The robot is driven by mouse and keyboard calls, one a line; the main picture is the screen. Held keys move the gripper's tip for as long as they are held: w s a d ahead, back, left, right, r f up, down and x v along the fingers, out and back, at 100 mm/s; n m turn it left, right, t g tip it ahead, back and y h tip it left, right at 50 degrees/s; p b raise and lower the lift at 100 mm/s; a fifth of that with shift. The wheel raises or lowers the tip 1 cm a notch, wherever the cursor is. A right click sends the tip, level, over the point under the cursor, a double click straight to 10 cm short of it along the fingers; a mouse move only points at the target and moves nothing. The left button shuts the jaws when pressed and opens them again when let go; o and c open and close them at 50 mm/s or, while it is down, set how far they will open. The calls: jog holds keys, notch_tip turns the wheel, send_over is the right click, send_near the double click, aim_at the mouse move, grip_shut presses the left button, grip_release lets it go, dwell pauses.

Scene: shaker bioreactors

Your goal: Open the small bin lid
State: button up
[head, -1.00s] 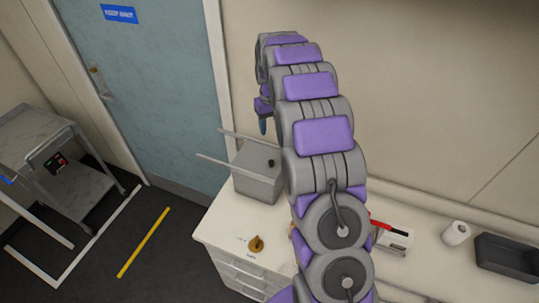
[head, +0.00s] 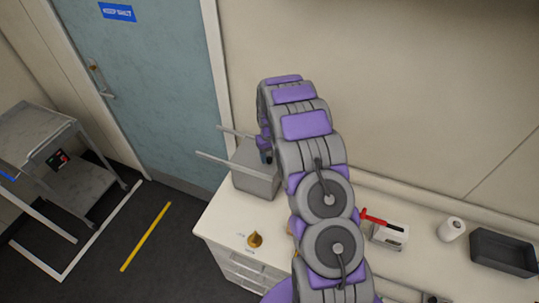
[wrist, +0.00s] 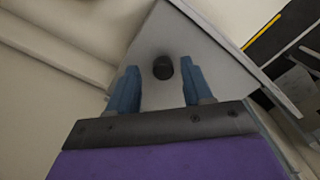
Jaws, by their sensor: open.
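The small bin is a grey box (head: 256,182) at the left end of the white counter, beside the door. Its lid (wrist: 200,42) fills the middle of the wrist view and looks shut, with a round dark knob (wrist: 163,68) on top. My gripper (wrist: 156,80) is open, with its blue fingers on either side of the knob. I cannot tell whether the fingers touch the knob. In the head view my gripper (head: 266,158) is low over the bin, and my arm hides part of the lid and the knob.
Two pale bars (head: 226,157) stick out left from near the bin. On the counter (head: 222,222) are a brass-coloured object (head: 254,240), a white box with a red tool (head: 388,236), a white roll (head: 452,229) and a dark tray (head: 504,252). A grey cart (head: 75,180) stands left.

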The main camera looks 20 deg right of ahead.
jog(key=shift+d+f, duration=0.1)
jog(key=shift+f, duration=0.2)
jog(key=shift+a, duration=0.45)
jog(key=shift+c, duration=0.2)
jog(key=shift+a, duration=0.1)
jog(key=shift+c, duration=0.7)
jog(key=c, duration=0.3)
jog(key=shift+d, duration=0.3)
grip_shut()
jog(key=shift+a, duration=0.1)
